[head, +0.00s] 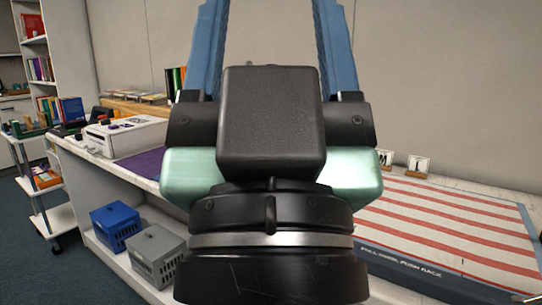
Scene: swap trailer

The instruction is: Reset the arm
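My gripper (270,25) fills the middle of the head view, close to the camera. Its two blue fingers point up and stand wide apart, with only bare wall showing between them. Their tips are cut off by the top edge of the picture. The gripper's dark housing and pale green sides hide the middle of the counter behind it. I see nothing held in the visible part of the gap.
A long white counter holds a white machine (125,136) at left and a red-striped mat (455,235) at right, with small cards (418,165) behind. Blue (115,224) and grey (157,254) crates sit below. A shelf cart (40,190) stands left. Floor is clear at lower left.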

